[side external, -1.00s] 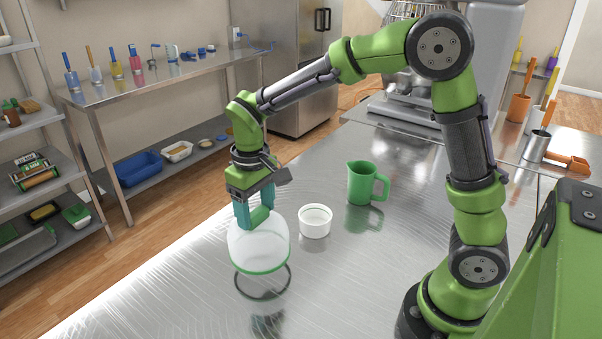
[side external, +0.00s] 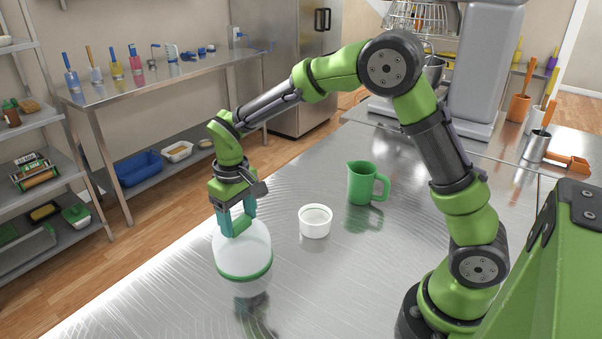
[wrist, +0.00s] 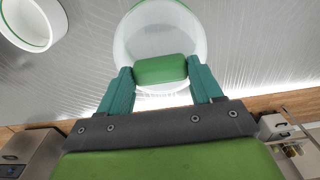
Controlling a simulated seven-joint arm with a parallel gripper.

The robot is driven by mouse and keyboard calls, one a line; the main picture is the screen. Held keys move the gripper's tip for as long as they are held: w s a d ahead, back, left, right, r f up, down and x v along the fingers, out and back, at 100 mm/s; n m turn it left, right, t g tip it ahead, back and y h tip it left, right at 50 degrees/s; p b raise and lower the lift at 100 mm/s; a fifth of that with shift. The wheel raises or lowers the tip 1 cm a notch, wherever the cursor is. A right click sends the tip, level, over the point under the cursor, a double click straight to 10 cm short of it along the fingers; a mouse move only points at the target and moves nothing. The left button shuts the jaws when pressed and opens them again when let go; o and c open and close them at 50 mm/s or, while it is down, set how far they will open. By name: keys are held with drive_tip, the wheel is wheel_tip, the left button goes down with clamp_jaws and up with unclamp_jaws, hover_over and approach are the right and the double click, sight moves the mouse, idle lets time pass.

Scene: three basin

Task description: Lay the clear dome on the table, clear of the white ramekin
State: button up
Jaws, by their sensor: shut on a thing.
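The clear dome (side external: 243,255) has a green rim and a green handle block, and it is upright at the left part of the metal table. My gripper (side external: 234,222) is shut on the dome's green handle. In the wrist view the fingers (wrist: 160,80) flank the green handle on top of the dome (wrist: 160,30). I cannot tell for sure whether the rim touches the table or is just above it. The white ramekin (side external: 315,221) stands on the table to the right of the dome, with a gap between them. It also shows at upper left in the wrist view (wrist: 28,22).
A green jug (side external: 362,184) stands behind and to the right of the ramekin. The metal table (side external: 350,285) is bare in front. The table's left edge runs close to the dome's left side.

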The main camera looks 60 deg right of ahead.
drive_tip(key=o, duration=1.4)
drive_tip(key=shift+o, duration=0.2)
wheel_tip(320, 180, up, 12)
drive_tip(key=s+d+r+m+t+y, duration=0.1)
drive_tip(key=s+d+r+t, duration=0.3)
drive_tip(key=s, duration=0.5)
drive_tip(key=s+f+m+t+y, duration=0.1)
drive_tip(key=s+m+t, duration=0.2)
drive_tip(key=s, duration=0.8)
drive_tip(key=shift+s+d, duration=0.2)
drive_tip(key=shift+d, duration=0.15)
